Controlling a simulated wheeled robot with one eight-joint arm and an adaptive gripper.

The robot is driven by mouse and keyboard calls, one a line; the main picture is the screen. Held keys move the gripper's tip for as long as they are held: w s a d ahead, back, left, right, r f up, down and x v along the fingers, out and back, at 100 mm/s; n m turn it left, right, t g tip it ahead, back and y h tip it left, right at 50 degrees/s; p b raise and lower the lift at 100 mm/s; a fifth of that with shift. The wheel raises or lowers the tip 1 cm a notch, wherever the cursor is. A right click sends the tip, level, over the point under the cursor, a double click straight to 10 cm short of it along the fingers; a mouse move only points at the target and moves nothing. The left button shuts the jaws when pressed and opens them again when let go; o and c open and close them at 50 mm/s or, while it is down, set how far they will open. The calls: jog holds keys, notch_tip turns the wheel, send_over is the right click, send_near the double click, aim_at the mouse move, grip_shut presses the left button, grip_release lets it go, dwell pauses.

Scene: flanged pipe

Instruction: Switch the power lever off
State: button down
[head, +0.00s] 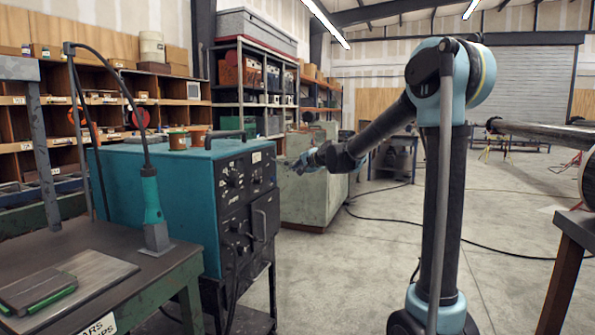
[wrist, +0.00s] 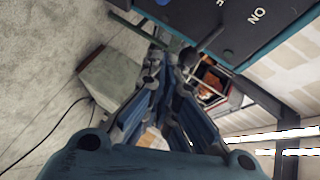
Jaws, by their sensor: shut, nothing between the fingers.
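A teal power box (head: 165,185) with a black front panel (head: 243,205) stands left of centre in the head view. My gripper (head: 293,163) is just right of the panel's upper edge. In the wrist view, my gripper (wrist: 170,62) is shut and empty, its fingertips close to the box's panel (wrist: 240,25). A dark lever (wrist: 206,41) with a round end sticks out from the panel beside the fingertips. I cannot tell whether they touch. A white ON label and part of another label show on the panel. The lever is not clear in the head view.
A workbench (head: 105,265) with a teal-handled tool (head: 151,205) stands left of the box. A grey-green cabinet (head: 310,195) is behind my gripper. A metal pipe (head: 545,133) lies at the right. The concrete floor between is mostly free, with cables on it.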

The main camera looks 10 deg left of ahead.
jog(key=shift+r, duration=0.7)
jog(key=shift+d, duration=0.15)
jog(key=w+d+r+v, duration=0.1)
jog(key=w+v, duration=0.1)
jog(key=v, duration=1)
jog(key=shift+s+d+r, duration=0.25)
jog(key=shift+d+r, duration=0.15)
